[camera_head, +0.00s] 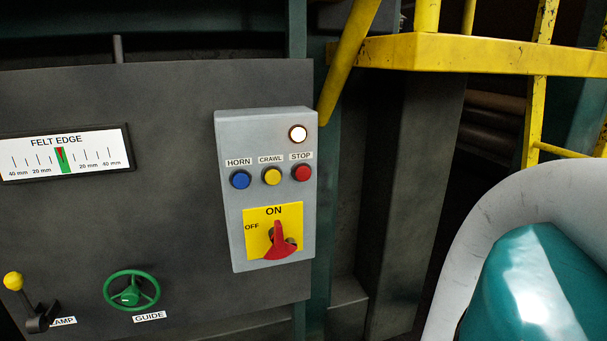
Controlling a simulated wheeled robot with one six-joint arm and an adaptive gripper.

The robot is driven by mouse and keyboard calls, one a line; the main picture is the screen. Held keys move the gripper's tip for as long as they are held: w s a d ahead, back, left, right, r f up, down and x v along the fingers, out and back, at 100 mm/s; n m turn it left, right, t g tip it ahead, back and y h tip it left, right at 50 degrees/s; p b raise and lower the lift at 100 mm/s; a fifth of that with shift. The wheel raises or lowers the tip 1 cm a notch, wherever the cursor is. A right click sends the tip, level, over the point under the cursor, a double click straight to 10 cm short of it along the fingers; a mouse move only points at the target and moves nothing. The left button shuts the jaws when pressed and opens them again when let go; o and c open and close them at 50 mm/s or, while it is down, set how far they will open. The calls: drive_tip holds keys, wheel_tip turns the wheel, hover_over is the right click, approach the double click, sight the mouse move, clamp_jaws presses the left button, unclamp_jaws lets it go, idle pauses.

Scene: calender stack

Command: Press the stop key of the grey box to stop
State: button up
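The grey box (228,215) is mounted upright on the dark panel, near the middle of the head view. Its red stop key (302,173) is the rightmost of three round keys, under a STOP label. The blue horn key (240,180) and the yellow crawl key (271,176) sit to its left. A round white lamp (298,133) above them looks lit. Below, a red rotary switch (279,240) on a yellow plate points up toward ON. My gripper is not in view.
A felt edge gauge (66,153) is at left, its red pointer in the green band. A green guide handwheel (131,290) and a yellow-knobbed lever (14,281) are below. A yellow platform (480,54) juts out upper right. Teal and pale grey rounded parts, perhaps mine, fill the lower right.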

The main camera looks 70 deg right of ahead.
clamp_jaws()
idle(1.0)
